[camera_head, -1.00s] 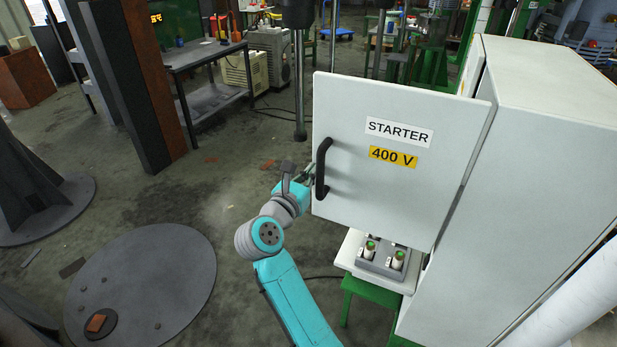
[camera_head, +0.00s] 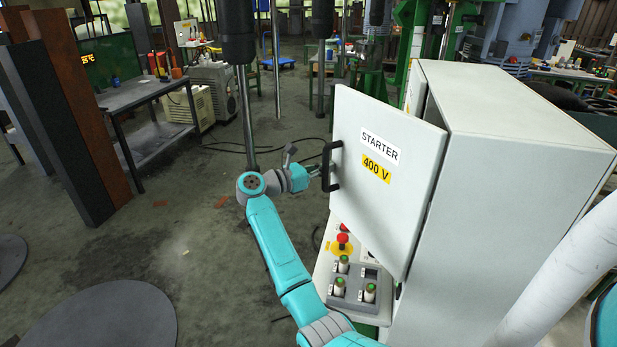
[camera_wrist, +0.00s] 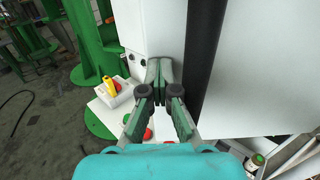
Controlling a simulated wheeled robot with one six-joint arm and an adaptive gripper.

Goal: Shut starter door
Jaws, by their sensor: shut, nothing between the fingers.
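The starter door (camera_head: 378,160) is a white panel marked "STARTER" and "400 V", standing open from the white cabinet (camera_head: 520,170). Its black handle (camera_head: 328,166) is on the left edge of the door. My gripper (camera_head: 318,171) is at the handle's left side in the head view. In the wrist view my gripper (camera_wrist: 160,75) has its fingertips together with nothing between them, and the dark handle bar (camera_wrist: 204,60) passes just right of them. Whether the fingers touch the handle or door cannot be told.
Below the door is a panel with a red button (camera_head: 342,240) and green-topped fuses (camera_head: 370,292). A yellow-and-red switch box (camera_wrist: 113,90) shows in the wrist view. A dark bench (camera_head: 150,100) stands left. The floor left of my arm is open.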

